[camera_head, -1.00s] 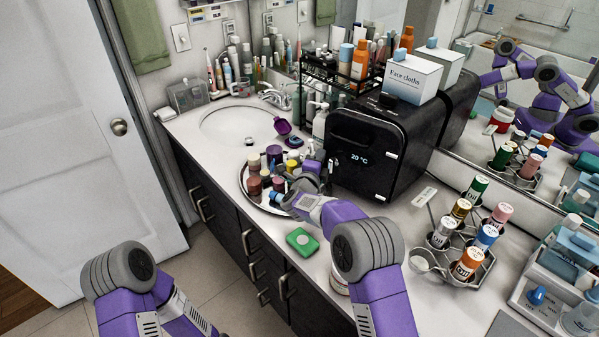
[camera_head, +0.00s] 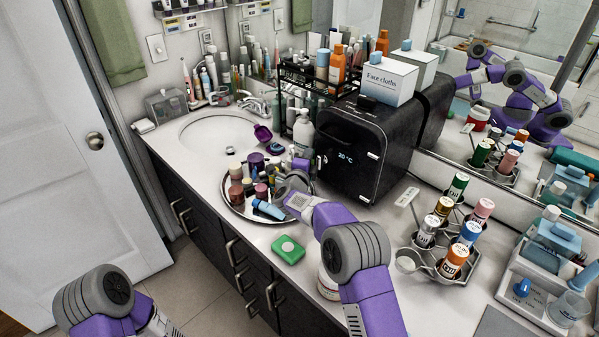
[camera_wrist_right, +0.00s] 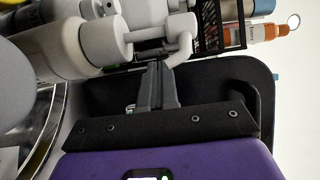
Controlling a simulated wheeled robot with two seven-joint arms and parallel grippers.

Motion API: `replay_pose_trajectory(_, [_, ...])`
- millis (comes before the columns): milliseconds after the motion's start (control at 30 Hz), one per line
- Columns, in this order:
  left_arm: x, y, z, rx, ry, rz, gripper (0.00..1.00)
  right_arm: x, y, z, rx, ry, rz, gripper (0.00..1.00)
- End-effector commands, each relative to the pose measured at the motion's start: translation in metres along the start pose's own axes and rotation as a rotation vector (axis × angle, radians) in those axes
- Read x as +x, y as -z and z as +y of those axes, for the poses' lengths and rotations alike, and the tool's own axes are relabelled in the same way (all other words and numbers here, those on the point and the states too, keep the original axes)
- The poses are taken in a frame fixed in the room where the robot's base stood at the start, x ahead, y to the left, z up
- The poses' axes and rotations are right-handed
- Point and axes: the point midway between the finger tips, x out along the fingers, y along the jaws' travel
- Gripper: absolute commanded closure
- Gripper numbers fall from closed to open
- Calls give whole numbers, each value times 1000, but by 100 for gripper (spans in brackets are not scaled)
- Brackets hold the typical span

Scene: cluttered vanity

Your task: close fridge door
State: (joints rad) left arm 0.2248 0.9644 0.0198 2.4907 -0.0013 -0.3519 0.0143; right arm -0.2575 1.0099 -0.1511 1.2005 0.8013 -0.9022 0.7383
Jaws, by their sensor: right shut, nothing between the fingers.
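The fridge (camera_head: 366,150) is a small black box with rounded edges on the counter, with a "20 °C" display on its front. Its door (camera_head: 345,168) looks flush with the body in the head view; I see no clear gap, but cannot tell whether it is fully shut. My right gripper (camera_head: 312,164) is beside the left edge of the fridge front, low and close to it; contact cannot be made out. In the right wrist view its fingers (camera_wrist_right: 158,84) are together and empty, in front of a dark panel. My left gripper is out of view.
A white pump bottle (camera_head: 302,130) stands left of the fridge. A face cloths box (camera_head: 389,82) sits on top. A hexagonal bottle rack (camera_head: 432,270) stands to the right.

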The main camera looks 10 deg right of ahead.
Motion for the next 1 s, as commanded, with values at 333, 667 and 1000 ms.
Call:
replay_pose_trajectory(333, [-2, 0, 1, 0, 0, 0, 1, -45, 0, -1, 0, 0, -3, 100])
replay_pose_trajectory(667, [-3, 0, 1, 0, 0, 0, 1, -69, 0, 0, 0, 1, -1, 100])
replay_pose_trajectory(1000, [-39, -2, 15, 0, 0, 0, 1, -69, 0, -40, 1, 2, 0, 100])
